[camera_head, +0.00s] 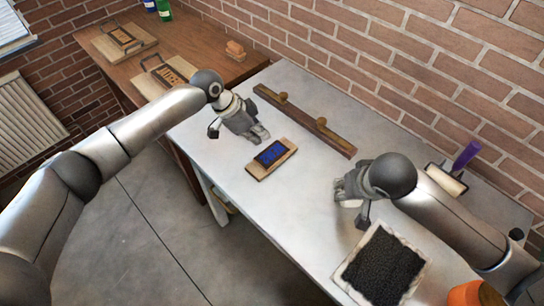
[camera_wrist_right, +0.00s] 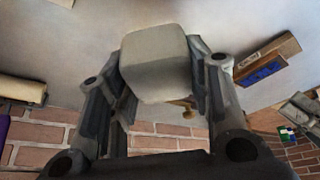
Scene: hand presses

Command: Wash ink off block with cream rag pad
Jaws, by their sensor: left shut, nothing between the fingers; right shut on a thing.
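The block (camera_head: 283,164) is a flat wooden piece with a blue inked face (camera_head: 270,153), lying on the grey table. It also shows at the right of the right wrist view (camera_wrist_right: 268,60). My left gripper (camera_head: 256,136) is shut and empty, just behind and left of the block, apart from it. My right gripper (camera_head: 349,194) is to the right of the block, clear of it. It is shut on the cream rag pad (camera_wrist_right: 162,65), a pale rounded cube between the fingers in the wrist view. In the head view the pad is mostly hidden by the gripper.
A long wooden bar with knobs (camera_head: 305,119) lies behind the block. A tray with a black surface (camera_head: 382,268) is at the front right, near an orange pot (camera_head: 474,294). A purple-handled roller (camera_head: 466,156) stands by the brick wall. A wooden bench (camera_head: 180,45) adjoins at left.

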